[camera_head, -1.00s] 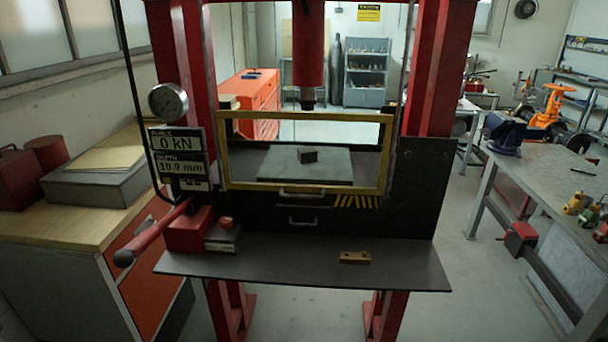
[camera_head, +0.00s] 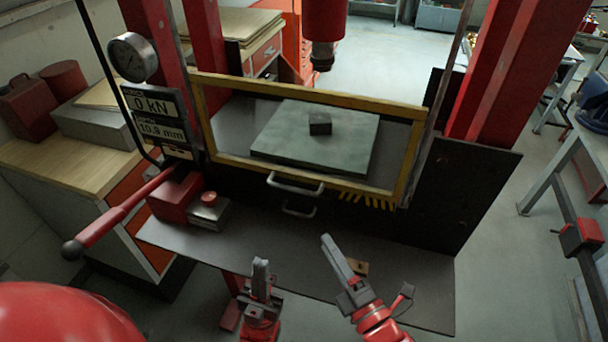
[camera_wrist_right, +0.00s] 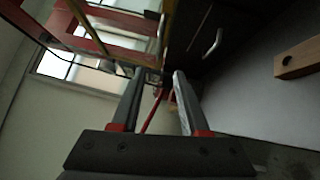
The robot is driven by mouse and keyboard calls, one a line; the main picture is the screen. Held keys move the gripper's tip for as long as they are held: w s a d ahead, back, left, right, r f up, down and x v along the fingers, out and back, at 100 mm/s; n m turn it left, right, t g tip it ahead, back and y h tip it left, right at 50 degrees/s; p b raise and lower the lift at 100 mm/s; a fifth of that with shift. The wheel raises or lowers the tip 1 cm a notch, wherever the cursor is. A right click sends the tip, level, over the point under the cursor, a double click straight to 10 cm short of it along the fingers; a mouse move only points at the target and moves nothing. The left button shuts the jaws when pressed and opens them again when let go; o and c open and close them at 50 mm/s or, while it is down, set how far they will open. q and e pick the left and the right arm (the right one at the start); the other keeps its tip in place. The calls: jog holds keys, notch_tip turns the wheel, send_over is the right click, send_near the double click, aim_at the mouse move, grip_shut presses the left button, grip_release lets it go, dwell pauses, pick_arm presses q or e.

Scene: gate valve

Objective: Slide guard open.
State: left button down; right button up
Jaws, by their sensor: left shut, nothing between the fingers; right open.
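The guard is a yellow-framed clear panel (camera_head: 300,178) standing down across the front of the red press. A metal bar handle (camera_head: 295,186) sits at its lower edge, with a second handle (camera_head: 298,211) just below. Part of the yellow frame shows at upper left in the right wrist view (camera_wrist_right: 112,47). My left gripper (camera_head: 260,264) is shut and empty, low at the front edge of the shelf, below the handles. My right gripper (camera_head: 334,245) is to its right, also below the guard; the right wrist view (camera_wrist_right: 158,76) shows its fingers apart with nothing held.
Behind the guard, a dark block (camera_head: 320,123) rests on a grey plate (camera_head: 300,150) under the red ram (camera_head: 323,30). A red lever (camera_head: 125,205), a red-button box (camera_head: 208,211) and a gauge (camera_head: 132,57) are at left. A wooden block (camera_wrist_right: 298,57) lies on the shelf (camera_head: 425,285).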

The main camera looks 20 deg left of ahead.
aim_at(293, 189)
jog(key=p+x, duration=0.4)
jog(key=x, duration=1.3)
jog(key=shift+s+r+p, duration=0.1)
jog(key=shift+r+p, duration=0.1)
jog(key=shift+p, duration=0.2)
grip_shut()
dwell(0.5)
